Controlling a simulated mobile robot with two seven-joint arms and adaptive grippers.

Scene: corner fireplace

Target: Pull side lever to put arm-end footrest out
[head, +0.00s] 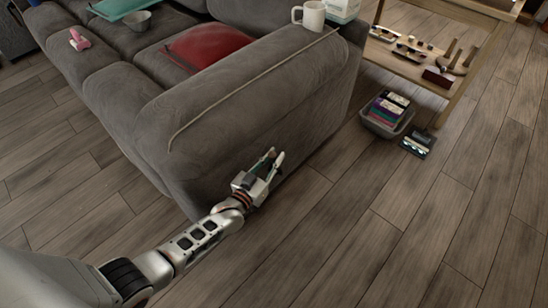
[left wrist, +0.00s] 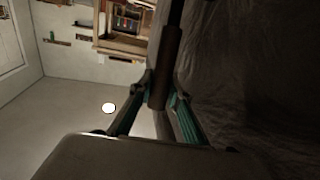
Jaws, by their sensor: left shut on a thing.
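The grey sofa (head: 245,105) stands with its rounded arm end toward me. Its outer side face looks flat, and I cannot make out a separate footrest on it. My left gripper (head: 272,160) is beside this side face, low down. In the left wrist view, a dark rod-like side lever (left wrist: 165,70) runs between the two fingers of the left gripper (left wrist: 160,92), which is shut on it. The sofa's dark fabric (left wrist: 255,70) fills the right of that view. In the head view the lever is mostly hidden by the gripper. My right gripper is out of view.
A white mug (head: 312,15) stands on the sofa arm, and a red cushion (head: 208,45) lies on the seat. A grey bin (head: 386,120) and a dark box (head: 418,143) are on the floor by a wooden shelf (head: 410,68). The wooden floor at right is clear.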

